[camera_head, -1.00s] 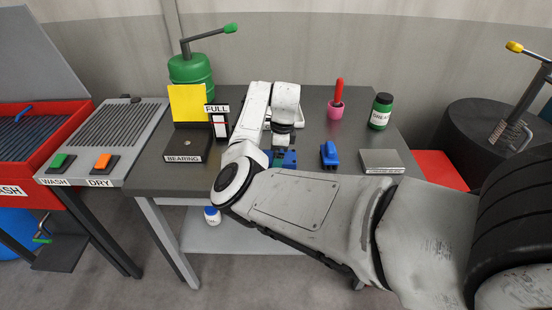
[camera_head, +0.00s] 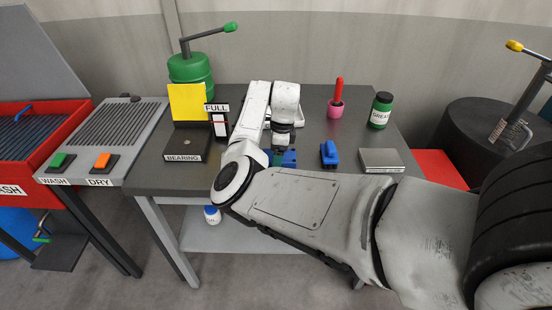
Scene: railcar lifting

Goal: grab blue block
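A blue block (camera_head: 290,158) is on the dark table near its front edge, right at the lower end of my arm. My gripper (camera_head: 280,150) points down there, just below the white wrist. Its fingers are small and mostly hidden by my arm, so I cannot tell whether they are around the block or only beside it. A dark teal patch shows at the block's left side. A second blue piece (camera_head: 329,154), with a raised top, stands apart to the right.
On the table (camera_head: 225,180) are a black bearing stand (camera_head: 183,146) with a yellow panel, a pink cup (camera_head: 336,109) with a red handle, a green grease jar (camera_head: 380,110) and a grey flat box (camera_head: 381,160). A wash and dry station (camera_head: 115,130) adjoins at left.

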